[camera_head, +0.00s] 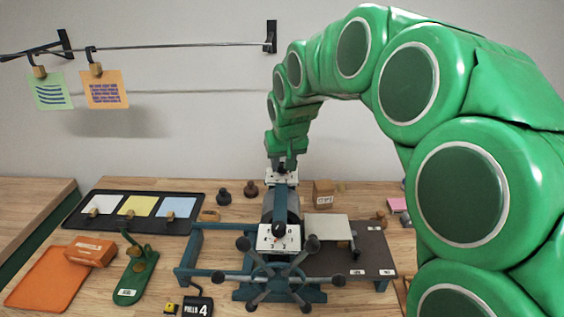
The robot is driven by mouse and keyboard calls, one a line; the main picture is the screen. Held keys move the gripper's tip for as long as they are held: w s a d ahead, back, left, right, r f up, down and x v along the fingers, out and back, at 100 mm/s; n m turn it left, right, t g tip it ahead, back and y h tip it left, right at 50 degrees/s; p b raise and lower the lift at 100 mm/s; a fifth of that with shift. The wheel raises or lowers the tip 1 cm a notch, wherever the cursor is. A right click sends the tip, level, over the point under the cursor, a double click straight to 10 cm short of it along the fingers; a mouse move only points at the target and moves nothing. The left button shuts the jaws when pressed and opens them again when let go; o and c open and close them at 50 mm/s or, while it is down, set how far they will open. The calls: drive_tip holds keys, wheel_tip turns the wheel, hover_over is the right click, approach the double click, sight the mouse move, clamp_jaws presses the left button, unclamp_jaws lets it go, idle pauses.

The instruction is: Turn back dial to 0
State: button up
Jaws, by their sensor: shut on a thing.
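A blue-grey etching press with a spoked star wheel (278,278) stands in the middle of the bench. My gripper (281,189) reaches down from above onto the far side of the press, behind the dark roller (294,203). It is shut on the back dial there. The dial is mostly hidden by the gripper and the press, and its reading cannot be made out.
A black tray with coloured sheets (92,226) lies at left. A cardboard box (323,193) stands behind the press bed (365,245). My arm arches over the right side.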

drive_tip(key=n+y, duration=0.1)
drive_tip(key=n, duration=0.1)
drive_tip(key=n+g+y, duration=0.1)
drive_tip(key=n, duration=0.2)
drive_tip(key=shift+d+n, duration=0.1)
drive_tip(key=shift+n, duration=0.2)
drive_tip(key=shift+w, duration=0.1)
idle(0.3)
drive_tip(key=o, duration=1)
drive_tip(key=shift+o, duration=0.2)
drive_tip(key=v, duration=0.7)
drive_tip(key=shift+r, duration=0.35)
drive_tip(key=shift+d, duration=0.15)
